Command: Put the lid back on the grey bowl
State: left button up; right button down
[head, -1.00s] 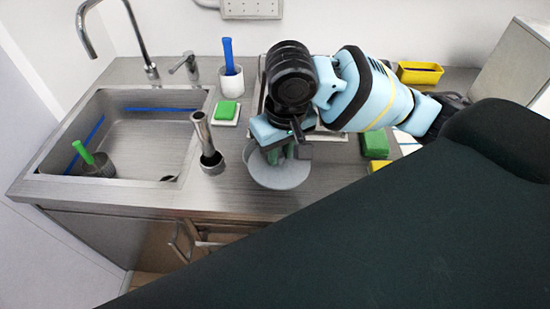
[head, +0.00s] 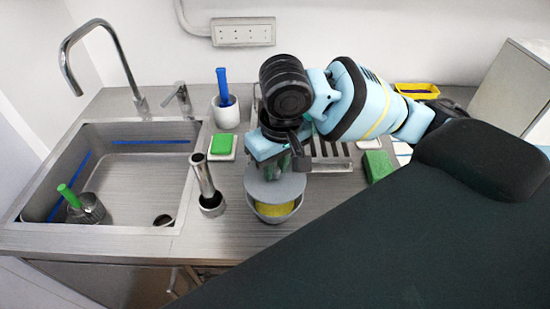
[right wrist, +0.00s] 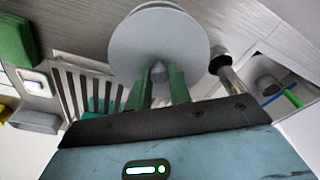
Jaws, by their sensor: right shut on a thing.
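The grey bowl (head: 277,217) stands on the steel counter, with something yellow inside showing at its front. The grey round lid (head: 283,188) is over the back part of the bowl and leaves the front open; it appears raised above the rim. My right gripper (head: 271,172) is shut on the lid's knob from above. In the right wrist view, the green fingers (right wrist: 160,82) close on the knob at the middle of the lid (right wrist: 158,38). The lid hides most of the bowl there. My left gripper is not in view.
A metal tube in a dark-topped holder (head: 211,202) stands close left of the bowl. Behind are a white cup (head: 226,114) with a blue handle and a green sponge (head: 222,144). A slotted rack (head: 330,155) and green block (head: 378,165) lie right. The sink (head: 140,175) is left.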

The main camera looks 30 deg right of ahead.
jog(key=shift+f, duration=2.2)
jog(key=shift+f, duration=0.15)
dwell(0.7)
jog(key=c, duration=0.7)
grip_release()
jog(key=shift+r, duration=3.5)
grip_shut()
